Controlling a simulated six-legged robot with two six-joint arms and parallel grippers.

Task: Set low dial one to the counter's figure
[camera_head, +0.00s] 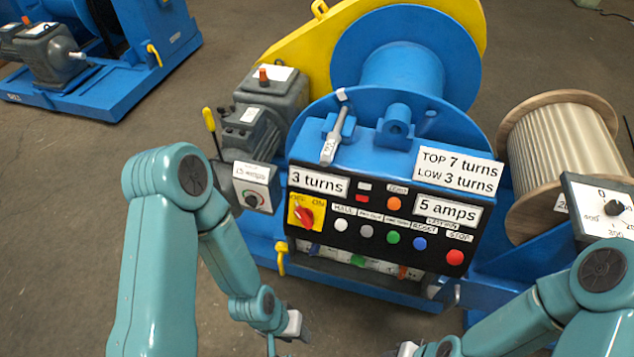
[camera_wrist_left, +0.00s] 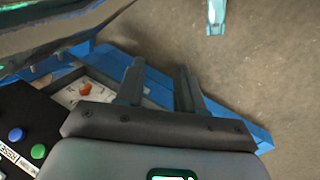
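The counter plate (camera_head: 318,181) reads "3 turns" at the panel's upper left. A sign (camera_head: 458,171) reads "TOP 7 turns, LOW 3 turns". I cannot tell which is low dial one. My left gripper (camera_head: 298,338) is low in front of the winch. In the left wrist view its fingers (camera_wrist_left: 160,85) are apart and empty, beside a white dial with a red-orange knob (camera_wrist_left: 85,90). My right gripper (camera_head: 402,350) is mostly cut off at the bottom edge.
The black panel (camera_head: 345,221) carries a red switch (camera_head: 305,215), several push buttons and a "5 amps" plate (camera_head: 447,211).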

